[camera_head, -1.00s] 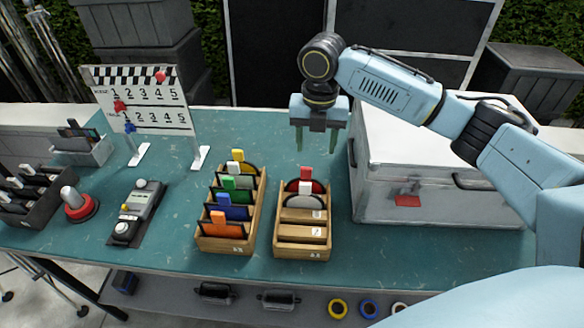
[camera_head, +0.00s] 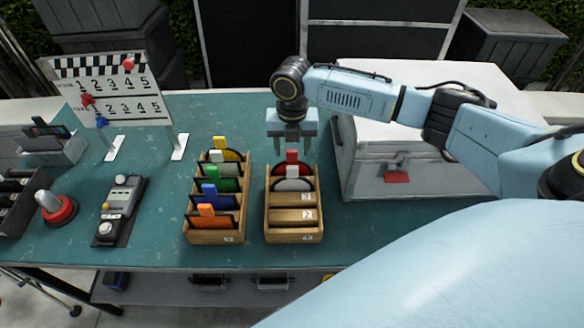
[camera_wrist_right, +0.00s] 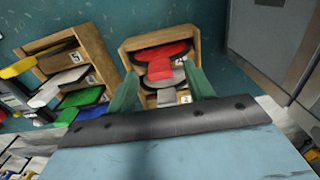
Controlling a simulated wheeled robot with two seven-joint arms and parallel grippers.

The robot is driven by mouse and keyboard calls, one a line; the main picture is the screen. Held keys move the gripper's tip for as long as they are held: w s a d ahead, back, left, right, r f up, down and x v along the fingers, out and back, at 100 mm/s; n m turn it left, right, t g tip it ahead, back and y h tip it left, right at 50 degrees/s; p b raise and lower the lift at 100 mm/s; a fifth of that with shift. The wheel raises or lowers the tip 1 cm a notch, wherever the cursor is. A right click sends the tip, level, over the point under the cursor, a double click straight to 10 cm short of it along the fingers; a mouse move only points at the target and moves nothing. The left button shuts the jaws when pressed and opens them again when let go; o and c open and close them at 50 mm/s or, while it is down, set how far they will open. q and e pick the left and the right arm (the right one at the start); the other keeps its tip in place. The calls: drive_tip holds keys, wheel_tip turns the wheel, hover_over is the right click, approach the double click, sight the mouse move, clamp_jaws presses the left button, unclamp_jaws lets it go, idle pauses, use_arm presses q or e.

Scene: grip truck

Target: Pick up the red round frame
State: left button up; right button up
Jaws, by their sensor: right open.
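The red round frame (camera_head: 292,168) stands in the rear slot of the right wooden rack (camera_head: 293,238), with its red tab upright. A white frame (camera_head: 293,184) stands in the slot in front of it. In the right wrist view the red frame (camera_wrist_right: 162,58) lies between and beyond the two green fingers of the right gripper (camera_wrist_right: 160,92). The fingers hold nothing. My left gripper is not in view.
A left wooden rack (camera_head: 215,238) holds yellow, green, blue, orange and other frames close by. A large silver case (camera_head: 420,180) stands just right of the right rack.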

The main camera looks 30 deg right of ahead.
sight(279, 169)
wheel_tip(279, 169, down, 2)
drive_tip(key=shift+f, duration=0.1)
clamp_jaws()
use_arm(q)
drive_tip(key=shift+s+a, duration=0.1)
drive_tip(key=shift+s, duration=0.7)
